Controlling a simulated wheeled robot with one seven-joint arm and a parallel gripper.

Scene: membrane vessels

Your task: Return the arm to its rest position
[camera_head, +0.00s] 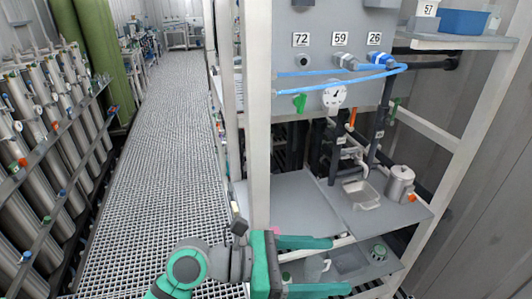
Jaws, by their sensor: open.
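My gripper (318,266) shows at the bottom middle of the head view, with two green fingers spread apart and pointing right. It is open, and nothing shows between the fingers except the shelf area behind. My arm (190,268), green and grey, comes up from the bottom edge to the left of the gripper. The gripper is in front of the white rack post (258,120) and the lower shelf. Whether it touches the rack cannot be told.
A grey shelf (300,205) holds a metal tray (361,195) and a steel jug (400,184). Above are a gauge (334,95), a blue hose (340,73) and a blue bin (463,22). Steel vessels (35,200) line the left. The grated walkway (150,150) between is clear.

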